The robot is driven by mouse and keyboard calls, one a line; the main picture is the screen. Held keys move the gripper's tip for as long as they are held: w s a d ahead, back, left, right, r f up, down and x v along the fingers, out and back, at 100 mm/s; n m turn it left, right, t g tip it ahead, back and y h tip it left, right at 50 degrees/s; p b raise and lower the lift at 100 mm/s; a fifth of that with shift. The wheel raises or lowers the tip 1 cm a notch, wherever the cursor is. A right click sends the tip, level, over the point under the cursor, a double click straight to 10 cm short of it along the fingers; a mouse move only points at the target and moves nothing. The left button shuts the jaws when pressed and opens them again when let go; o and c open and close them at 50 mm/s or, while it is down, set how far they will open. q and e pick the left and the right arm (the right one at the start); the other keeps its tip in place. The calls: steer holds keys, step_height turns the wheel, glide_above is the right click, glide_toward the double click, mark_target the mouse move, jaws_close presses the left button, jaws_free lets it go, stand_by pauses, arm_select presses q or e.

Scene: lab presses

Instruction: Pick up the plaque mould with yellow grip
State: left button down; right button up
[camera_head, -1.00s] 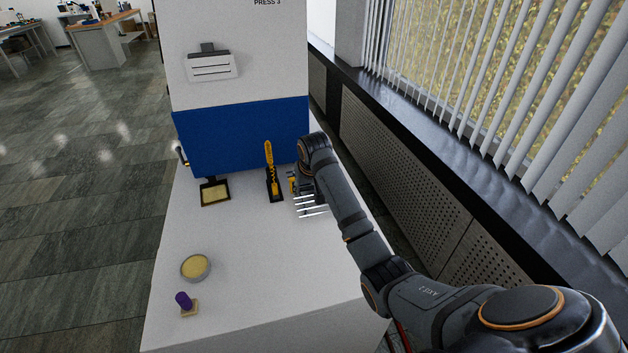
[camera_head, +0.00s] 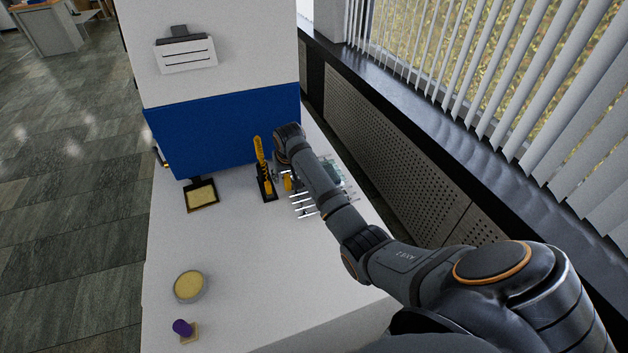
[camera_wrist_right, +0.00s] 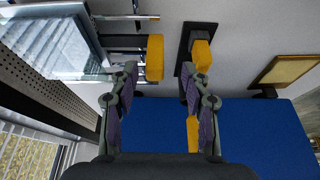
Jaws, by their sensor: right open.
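The plaque mould (camera_head: 309,201) stands on the white table at the right of the press, with pale metal rods and a clear plate. Its yellow grip (camera_wrist_right: 155,57) shows in the right wrist view; in the head view the grip (camera_head: 287,184) is small and beside my arm. My right gripper (camera_wrist_right: 160,76) is open and empty. The grip lies ahead of the fingers, between their tips in the picture; contact is not visible. In the head view my right arm partly covers the mould and hides the fingers. My left gripper is not in view.
A black-based lever with a yellow handle (camera_head: 260,152) stands close beside the mould. A black-framed tray (camera_head: 201,195), a round dish (camera_head: 189,286) and a purple-knobbed stamp (camera_head: 183,328) are farther left. The blue press front (camera_head: 220,135) is behind. The table's front middle is clear.

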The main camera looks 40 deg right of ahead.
mark_target(288, 178)
steer(key=shift+w+d+f, duration=0.1)
steer(key=shift+d+f, duration=0.1)
steer(key=shift+f, duration=0.5)
steer(key=x, duration=0.2)
steer(key=shift+w+d+f, duration=0.1)
steer(key=shift+d+f, duration=0.05)
steer(key=shift+f, duration=0.2)
steer(key=shift+w+f, duration=0.15)
steer(key=shift+f, duration=0.2)
jaws_close()
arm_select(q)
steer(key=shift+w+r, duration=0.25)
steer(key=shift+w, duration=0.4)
arm_select(e)
steer(key=shift+r, duration=0.1)
